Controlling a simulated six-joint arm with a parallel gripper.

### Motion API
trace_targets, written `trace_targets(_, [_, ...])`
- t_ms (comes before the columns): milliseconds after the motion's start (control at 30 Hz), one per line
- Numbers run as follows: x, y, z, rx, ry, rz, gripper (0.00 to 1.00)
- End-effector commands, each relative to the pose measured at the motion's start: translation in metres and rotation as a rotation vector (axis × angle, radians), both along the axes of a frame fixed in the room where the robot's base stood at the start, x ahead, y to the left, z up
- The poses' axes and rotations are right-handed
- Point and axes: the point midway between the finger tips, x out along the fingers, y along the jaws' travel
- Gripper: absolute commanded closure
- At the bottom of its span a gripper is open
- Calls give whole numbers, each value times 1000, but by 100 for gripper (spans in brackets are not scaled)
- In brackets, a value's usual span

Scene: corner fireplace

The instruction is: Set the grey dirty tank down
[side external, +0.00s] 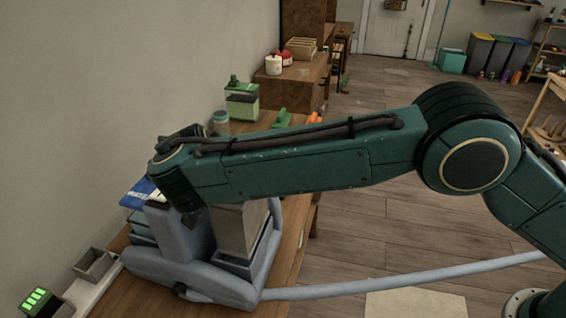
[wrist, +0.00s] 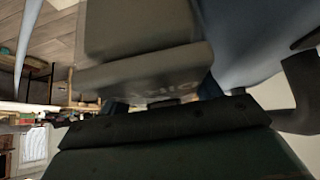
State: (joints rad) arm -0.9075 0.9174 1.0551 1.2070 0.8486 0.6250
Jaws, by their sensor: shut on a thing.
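The grey dirty tank (side external: 238,230) is a tall pale grey box below my wrist, in the side view. It stands upright at the right part of a blue-grey cleaning machine (side external: 182,278), and I cannot tell whether it rests on it or hangs just above. In the wrist view the tank (wrist: 140,65) fills the upper middle, with raised upside-down lettering on its lid. My gripper (wrist: 165,106) is shut on the tank at the lettered end. In the side view my arm hides the jaws and the tank's top.
The machine stands on a wooden bench (side external: 287,262) along the wall. A hose (side external: 400,277) runs right from it. Blue-topped boxes (side external: 138,205) lie behind it, and a small grey bin (side external: 93,264) is at left. A green-lidded container (side external: 242,101) and a jar (side external: 220,122) stand farther back.

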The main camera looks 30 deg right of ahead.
Motion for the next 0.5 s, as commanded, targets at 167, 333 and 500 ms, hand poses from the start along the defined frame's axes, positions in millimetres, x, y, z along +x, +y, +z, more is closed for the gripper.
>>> trace_targets(167, [-5,-5,3,2,-4,0,100])
trace_targets(333, [-12,-13,2,1,-3,0,100])
trace_targets(500, [-23,-23,2,3,-3,0,100])
